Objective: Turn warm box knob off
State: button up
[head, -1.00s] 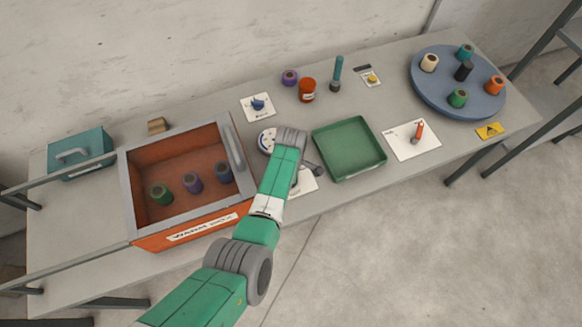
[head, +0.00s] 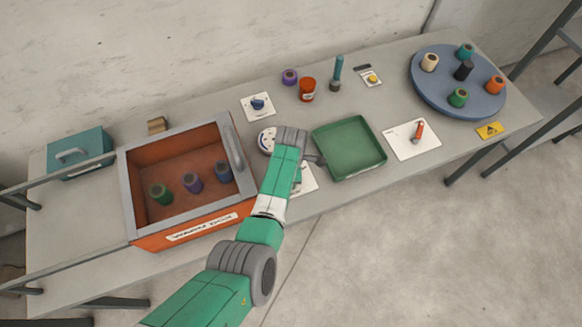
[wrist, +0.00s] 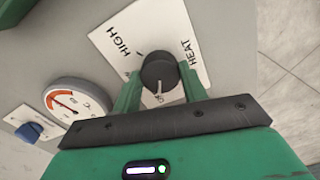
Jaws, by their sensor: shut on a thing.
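The dark warm box knob (wrist: 157,70) stands on a white card (wrist: 128,38) marked HIGH and HEAT in the wrist view. A pale pointer line on it points down toward my gripper's palm, near a small mark I cannot read fully. My gripper (wrist: 160,80) is shut on the knob, one green finger at each side. In the head view my arm hides the knob, and only part of its card (head: 304,181) shows. The orange warm box (head: 190,233) stands open left of my arm, with green, purple and blue spools inside.
A round dial gauge (wrist: 76,102) and a blue knob (wrist: 28,131) are left of the card. A green tray (head: 349,148) lies close to the right of my wrist. A blue turntable (head: 432,90) with several spools stands far right.

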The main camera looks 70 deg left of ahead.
jog(key=o, duration=1)
jog(key=shift+r, duration=0.1)
notch_tip(320, 180, up, 8)
jog(key=p, duration=0.2)
jog(key=shift+p, duration=0.3)
jog(key=shift+f, duration=0.2)
